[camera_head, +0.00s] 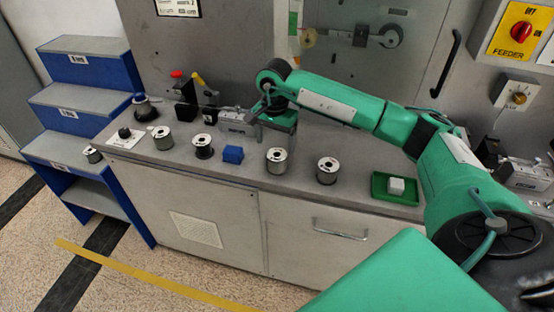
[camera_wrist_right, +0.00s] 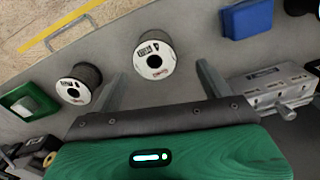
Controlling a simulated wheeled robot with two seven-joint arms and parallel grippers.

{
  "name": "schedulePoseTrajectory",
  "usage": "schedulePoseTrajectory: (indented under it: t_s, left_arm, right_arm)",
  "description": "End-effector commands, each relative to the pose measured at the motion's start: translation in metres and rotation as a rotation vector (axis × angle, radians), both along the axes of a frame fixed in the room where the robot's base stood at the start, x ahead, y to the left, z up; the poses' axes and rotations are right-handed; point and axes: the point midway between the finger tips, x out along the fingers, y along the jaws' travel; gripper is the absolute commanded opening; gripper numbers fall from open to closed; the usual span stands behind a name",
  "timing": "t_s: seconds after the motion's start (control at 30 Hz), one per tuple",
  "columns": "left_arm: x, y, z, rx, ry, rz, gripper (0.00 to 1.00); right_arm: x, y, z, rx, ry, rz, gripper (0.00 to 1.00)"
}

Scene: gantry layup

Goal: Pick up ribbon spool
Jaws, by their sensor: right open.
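Several ribbon spools with white tops and dark or grey windings stand upright on the grey counter. One spool (camera_head: 277,160) is just in front of my right gripper (camera_head: 272,126). In the right wrist view this spool (camera_wrist_right: 155,52) lies ahead, between the lines of the two open fingers (camera_wrist_right: 160,76), which appear not to touch it. A second spool (camera_head: 327,170) is to its right; it also shows in the wrist view (camera_wrist_right: 78,82). Others are a dark spool (camera_head: 203,146) and a grey one (camera_head: 162,138). My left gripper is not in view.
A blue block (camera_head: 233,155) sits left of the nearest spool. A metal fixture (camera_wrist_right: 275,88) is close beside the right gripper. A green tray (camera_head: 408,197) with a pale block (camera_head: 396,186) is at the right. Blue steps (camera_head: 90,110) stand left of the counter.

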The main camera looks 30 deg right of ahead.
Motion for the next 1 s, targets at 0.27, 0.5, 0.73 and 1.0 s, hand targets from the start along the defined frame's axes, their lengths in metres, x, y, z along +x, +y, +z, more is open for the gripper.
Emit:
schedulePoseTrajectory:
  t_s: [0.27,0.5,0.73,1.0]
  left_arm:
    - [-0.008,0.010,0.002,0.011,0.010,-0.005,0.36]
    - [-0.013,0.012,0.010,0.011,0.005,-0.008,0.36]
    - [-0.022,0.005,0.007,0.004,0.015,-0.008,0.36]
    - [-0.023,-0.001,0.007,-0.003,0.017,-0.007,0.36]
  right_arm:
    - [-0.001,0.000,-0.022,0.002,0.001,-0.001,0.80]
    - [-0.007,-0.006,-0.051,0.002,0.002,-0.001,0.80]
    - [-0.005,-0.005,-0.070,0.002,-0.001,0.000,0.80]
    - [-0.005,-0.005,-0.071,0.002,-0.001,-0.001,0.62]
